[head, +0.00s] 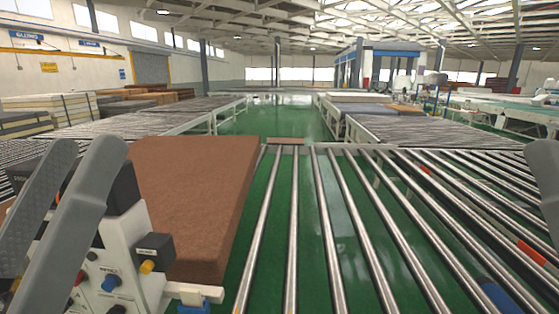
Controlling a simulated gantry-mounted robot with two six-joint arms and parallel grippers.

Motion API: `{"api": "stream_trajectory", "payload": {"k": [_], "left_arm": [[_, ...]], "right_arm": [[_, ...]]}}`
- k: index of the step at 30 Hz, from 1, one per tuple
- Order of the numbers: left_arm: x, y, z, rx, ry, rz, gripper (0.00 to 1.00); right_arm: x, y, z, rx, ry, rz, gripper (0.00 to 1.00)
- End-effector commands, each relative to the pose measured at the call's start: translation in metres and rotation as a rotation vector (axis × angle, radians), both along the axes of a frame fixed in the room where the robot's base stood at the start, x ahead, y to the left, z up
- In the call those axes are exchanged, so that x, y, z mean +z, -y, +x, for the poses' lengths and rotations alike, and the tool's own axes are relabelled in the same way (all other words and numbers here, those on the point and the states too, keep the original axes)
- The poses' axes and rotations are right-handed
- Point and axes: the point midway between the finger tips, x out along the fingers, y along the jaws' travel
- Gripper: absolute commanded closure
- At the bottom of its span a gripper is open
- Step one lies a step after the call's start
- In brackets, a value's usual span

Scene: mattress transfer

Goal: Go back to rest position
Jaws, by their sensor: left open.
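My left gripper (82,155) is at the lower left of the head view. Its two grey paddle fingers point up and are apart, and no object shows between them. The brown mattress (190,185) lies on the rollers just to the right of these fingers, and its lower left part is hidden behind a white control box. I cannot tell whether the fingers touch the mattress. Of my right gripper, only a grey finger part (546,175) shows at the right edge, so its opening is hidden.
Bare metal rollers (340,215) fill the middle and right, with green floor showing between them. The white control box (125,260) with knobs stands at the front left. More roller tables (165,118) stand beyond, with a clear green aisle (280,118) between them.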

Motion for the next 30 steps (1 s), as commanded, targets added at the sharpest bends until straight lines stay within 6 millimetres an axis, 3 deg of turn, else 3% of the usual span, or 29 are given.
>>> {"api": "stream_trajectory", "payload": {"k": [1,3,4,11,18,21,25,30], "left_arm": [[0.011,-0.019,-0.011,0.168,0.046,0.041,0.2],[0.004,-0.038,-0.006,0.4,0.032,0.15,0.2],[0.035,-0.036,-0.006,0.385,0.034,0.143,0.2],[0.126,-0.036,-0.005,0.377,0.03,0.14,0.2],[0.238,-0.036,-0.004,0.375,0.029,0.139,0.2],[0.27,-0.037,-0.004,0.375,0.028,0.139,0.2],[0.289,-0.037,-0.004,0.375,0.028,0.139,0.2],[0.288,-0.037,-0.004,0.375,0.028,0.139,0.2]], "right_arm": [[0.0,0.0,0.0,0.0,0.0,0.0,0.57],[0.0,0.0,0.0,0.0,0.0,0.0,0.57],[0.029,0.0,0.001,0.0,-0.003,0.0,0.57],[0.123,0.0,0.0,0.0,0.001,0.0,0.57],[0.236,0.0,0.0,0.0,0.001,0.0,0.57],[0.267,0.0,0.0,0.0,0.001,0.0,0.57],[0.286,0.0,0.0,0.0,0.0,0.0,0.57],[0.285,0.0,0.0,0.0,-0.001,0.0,0.57]]}}
